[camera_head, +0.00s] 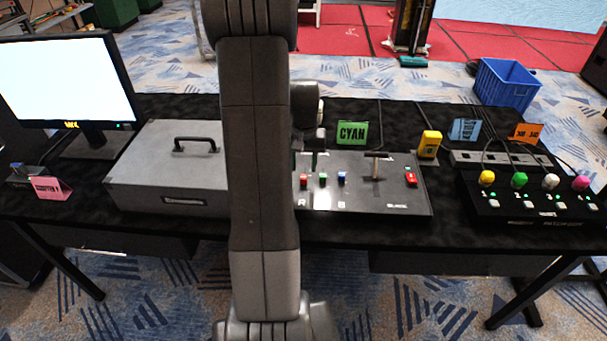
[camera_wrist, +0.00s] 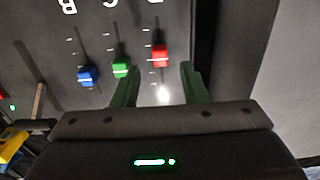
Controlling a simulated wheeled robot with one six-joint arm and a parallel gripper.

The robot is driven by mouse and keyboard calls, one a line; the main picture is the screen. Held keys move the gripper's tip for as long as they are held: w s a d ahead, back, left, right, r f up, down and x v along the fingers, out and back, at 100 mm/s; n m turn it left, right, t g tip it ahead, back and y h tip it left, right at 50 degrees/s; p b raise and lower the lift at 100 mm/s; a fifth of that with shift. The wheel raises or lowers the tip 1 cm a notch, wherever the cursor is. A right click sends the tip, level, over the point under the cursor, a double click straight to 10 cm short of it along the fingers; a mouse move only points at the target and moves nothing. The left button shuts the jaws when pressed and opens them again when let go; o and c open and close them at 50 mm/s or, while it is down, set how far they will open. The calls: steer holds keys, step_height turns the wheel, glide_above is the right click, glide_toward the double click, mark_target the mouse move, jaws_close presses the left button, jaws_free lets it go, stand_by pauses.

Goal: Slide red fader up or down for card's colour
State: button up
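The fader panel (camera_head: 365,195) lies on the black table with a red fader (camera_head: 303,181), a green fader (camera_head: 323,179) and a blue fader (camera_head: 342,177) side by side. The card (camera_head: 352,133) behind it is green and reads CYAN. In the wrist view the panel appears upside down. There the red fader (camera_wrist: 159,56) sits a little nearer the panel's letters than the green (camera_wrist: 121,70) and blue (camera_wrist: 87,77) faders. My gripper (camera_wrist: 160,72) is open, its green fingers either side of the red fader's line, the knob around the fingertips. Contact cannot be told.
A T-handled lever (camera_head: 375,168) and a red switch (camera_head: 411,179) are on the panel's right. A grey case (camera_head: 165,185) stands left, partly behind my arm. A yellow device (camera_head: 429,145) and a box with coloured knobs (camera_head: 530,208) are to the right.

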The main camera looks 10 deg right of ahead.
mark_target(304, 177)
steer(key=shift+f, duration=2.35)
jaws_close()
